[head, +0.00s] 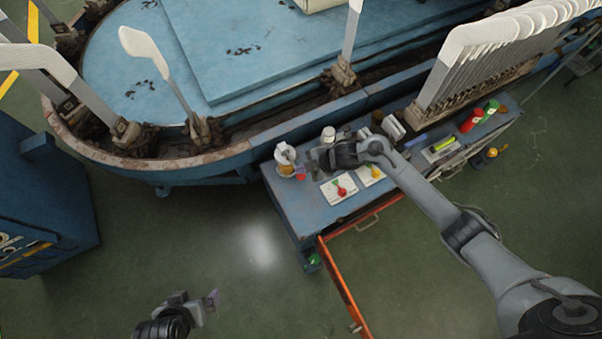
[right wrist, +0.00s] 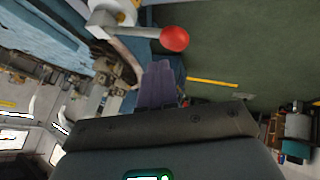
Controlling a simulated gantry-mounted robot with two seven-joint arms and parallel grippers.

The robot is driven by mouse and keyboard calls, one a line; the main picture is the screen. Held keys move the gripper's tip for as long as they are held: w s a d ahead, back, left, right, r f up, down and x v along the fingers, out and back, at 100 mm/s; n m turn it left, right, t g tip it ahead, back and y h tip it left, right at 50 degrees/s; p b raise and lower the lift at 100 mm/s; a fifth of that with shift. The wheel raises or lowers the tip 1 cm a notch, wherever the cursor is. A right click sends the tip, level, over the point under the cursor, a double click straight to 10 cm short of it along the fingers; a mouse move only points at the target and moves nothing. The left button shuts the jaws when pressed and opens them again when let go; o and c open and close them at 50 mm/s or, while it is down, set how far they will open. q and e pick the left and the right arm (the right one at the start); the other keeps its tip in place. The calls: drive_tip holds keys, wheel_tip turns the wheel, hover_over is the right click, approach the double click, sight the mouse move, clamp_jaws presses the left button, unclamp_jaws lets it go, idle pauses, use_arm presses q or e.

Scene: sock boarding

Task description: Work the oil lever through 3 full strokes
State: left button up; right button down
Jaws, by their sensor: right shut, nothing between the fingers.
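The oil lever's red ball knob (right wrist: 174,39) sits at the end of a grey rod (right wrist: 138,31) in the right wrist view. The rod runs left to a whitish pump body at the top edge. In the head view the red knob (head: 300,176) and the oiler with its amber base (head: 286,169) stand at the blue bench's left end. My right gripper (head: 313,161) is beside the lever. Its purple fingers (right wrist: 159,78) are shut and empty, with a small gap to the knob in the picture. My left gripper (head: 208,300) is low over the floor, away from the bench; its opening is unclear.
An orange-edged drawer (head: 345,285) stands open in front. The blue machine (head: 245,152) borders the bench behind.

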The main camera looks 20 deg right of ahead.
drive_tip(key=shift+f, duration=0.15)
drive_tip(key=shift+f, duration=0.25)
idle(0.3)
drive_tip(key=shift+f, duration=0.2)
idle(0.4)
